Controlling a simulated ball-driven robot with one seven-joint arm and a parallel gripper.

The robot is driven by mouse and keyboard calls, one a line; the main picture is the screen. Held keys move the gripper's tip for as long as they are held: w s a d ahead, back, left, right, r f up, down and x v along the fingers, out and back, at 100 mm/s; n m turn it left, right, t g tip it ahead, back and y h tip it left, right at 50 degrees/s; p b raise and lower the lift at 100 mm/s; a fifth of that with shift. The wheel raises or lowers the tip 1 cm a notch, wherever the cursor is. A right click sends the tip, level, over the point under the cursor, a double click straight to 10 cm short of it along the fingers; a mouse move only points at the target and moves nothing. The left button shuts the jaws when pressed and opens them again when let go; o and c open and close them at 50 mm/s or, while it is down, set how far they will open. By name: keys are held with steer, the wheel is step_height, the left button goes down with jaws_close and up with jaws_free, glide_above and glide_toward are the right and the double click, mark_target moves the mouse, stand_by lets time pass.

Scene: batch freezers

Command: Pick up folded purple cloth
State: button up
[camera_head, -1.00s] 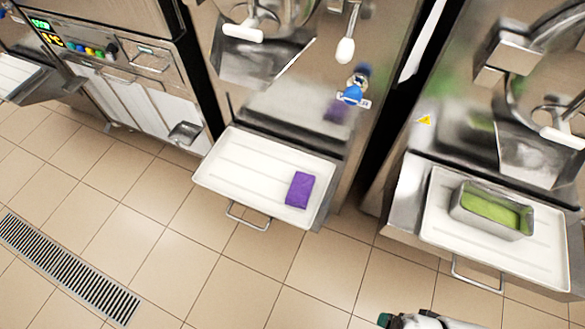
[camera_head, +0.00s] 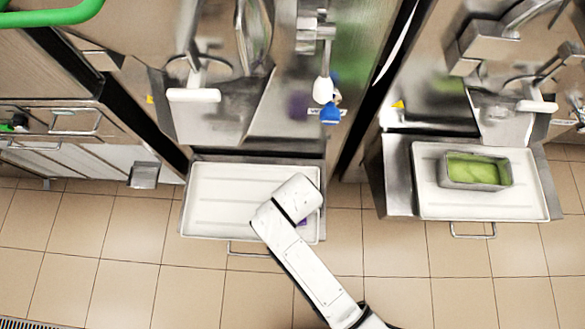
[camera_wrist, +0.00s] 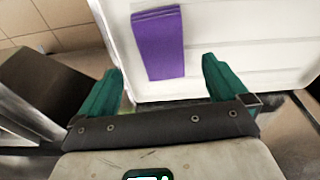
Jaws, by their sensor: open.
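The folded purple cloth (camera_wrist: 160,45) lies flat on a white tray (camera_wrist: 225,75) in the wrist view. In the head view only a small purple edge (camera_head: 303,222) shows, as my arm covers the rest. The tray also shows in the head view (camera_head: 215,200), below the middle machine. My gripper (camera_wrist: 162,80) is open and empty, its two green fingers spread, with the cloth's near end between and just beyond them in the picture. The height of the fingers above the cloth is hard to tell. In the head view my gripper is hidden by my arm.
To the right, another white tray (camera_head: 480,207) holds a metal pan (camera_head: 475,184) of green contents. The steel machine fronts rise behind both trays. The tiled floor (camera_head: 400,290) in front is clear.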

steer(key=shift+w+a+f, duration=0.1)
steer(key=shift+w+f, duration=0.1)
steer(key=shift+f, duration=0.9)
steer(key=shift+w+f, duration=0.2)
steer(key=shift+f, duration=0.85)
steer(key=shift+w+a+f, duration=0.1)
steer(key=shift+w+f, duration=0.1)
steer(key=shift+f, duration=0.9)
steer(key=c, duration=1.1)
steer(key=shift+r, duration=0.1)
steer(key=shift+r, duration=0.5)
steer(key=s+r, duration=0.1)
steer(key=r, duration=0.1)
steer(key=s+d+r, duration=0.1)
steer(key=s+r, duration=0.2)
steer(key=r, duration=0.2)
steer(key=shift+s+d+r+p, duration=0.1)
steer(key=shift+s+d+p, duration=0.05)
steer(key=shift+d+p, duration=0.2)
steer(key=s+d+r, duration=0.3)
steer(key=s+r, duration=0.1)
steer(key=s, duration=0.4)
steer(key=shift+s+d+r, duration=0.2)
steer(key=shift+s+r, duration=0.1)
steer(key=shift+s, duration=0.1)
